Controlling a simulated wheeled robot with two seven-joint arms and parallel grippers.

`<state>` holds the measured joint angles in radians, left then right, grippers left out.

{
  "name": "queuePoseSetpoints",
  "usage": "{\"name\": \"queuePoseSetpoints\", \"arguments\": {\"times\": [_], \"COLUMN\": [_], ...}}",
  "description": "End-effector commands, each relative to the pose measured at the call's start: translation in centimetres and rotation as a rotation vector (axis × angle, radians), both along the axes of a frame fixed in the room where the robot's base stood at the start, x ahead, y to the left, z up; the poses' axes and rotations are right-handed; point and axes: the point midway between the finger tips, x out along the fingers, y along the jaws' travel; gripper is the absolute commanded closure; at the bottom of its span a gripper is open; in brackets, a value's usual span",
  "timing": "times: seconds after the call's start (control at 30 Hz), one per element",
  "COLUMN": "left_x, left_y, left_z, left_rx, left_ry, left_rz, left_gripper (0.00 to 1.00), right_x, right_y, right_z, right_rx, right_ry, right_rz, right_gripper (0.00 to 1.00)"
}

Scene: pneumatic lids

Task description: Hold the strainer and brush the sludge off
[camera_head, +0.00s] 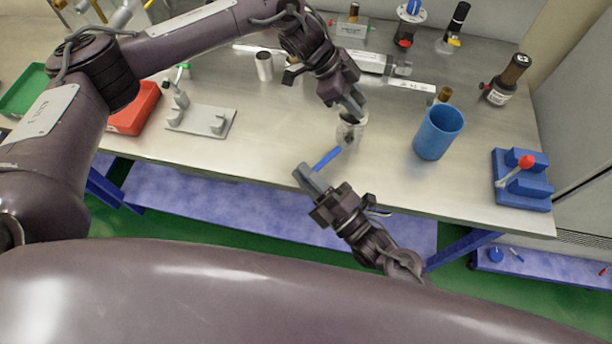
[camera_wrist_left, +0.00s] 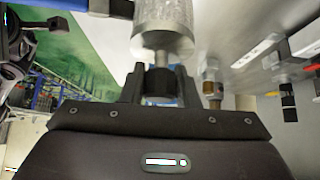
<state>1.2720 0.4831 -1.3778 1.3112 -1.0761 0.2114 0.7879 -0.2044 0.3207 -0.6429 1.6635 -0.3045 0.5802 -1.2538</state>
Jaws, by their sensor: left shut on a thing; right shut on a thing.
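The strainer (camera_head: 350,131) is a small grey cylinder near the table's front edge. My right gripper (camera_head: 308,175) is shut on the brush (camera_head: 328,158), which has a blue handle. The brush's dark head lies at the strainer's lower side in the head view; I cannot tell whether they touch. I cannot tell how much sludge is on the strainer.
A blue cup (camera_head: 438,133) stands on the table (camera_head: 270,160) to the right, with a blue fixture with a red-knobbed lever (camera_head: 522,180) beyond it. A grey bracket plate (camera_head: 200,122) and a red bin (camera_head: 135,110) are to the left. The table between the plate and the strainer is clear.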

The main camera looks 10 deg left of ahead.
Motion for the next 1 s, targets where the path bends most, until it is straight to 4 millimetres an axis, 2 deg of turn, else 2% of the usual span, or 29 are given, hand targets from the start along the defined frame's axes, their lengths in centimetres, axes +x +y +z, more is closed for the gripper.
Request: {"name": "queuePoseSetpoints", "arguments": {"times": [0.73,1.0], "left_x": [-0.1,-0.1], "left_y": [0.1,0.1], "left_z": [-0.2,-0.2], "left_rx": [0.003,0.003], "left_ry": [0.002,0.003], "left_rz": [0.000,0.000], "left_gripper": [0.92,0.92], "right_x": [0.0,0.1], "right_y": [-0.3,-0.3], "right_z": [2.1,1.6], "right_rx": [0.000,0.000], "right_ry": [-0.001,0.000], "right_rz": [-0.001,0.000], "right_gripper": [1.00,1.00]}}
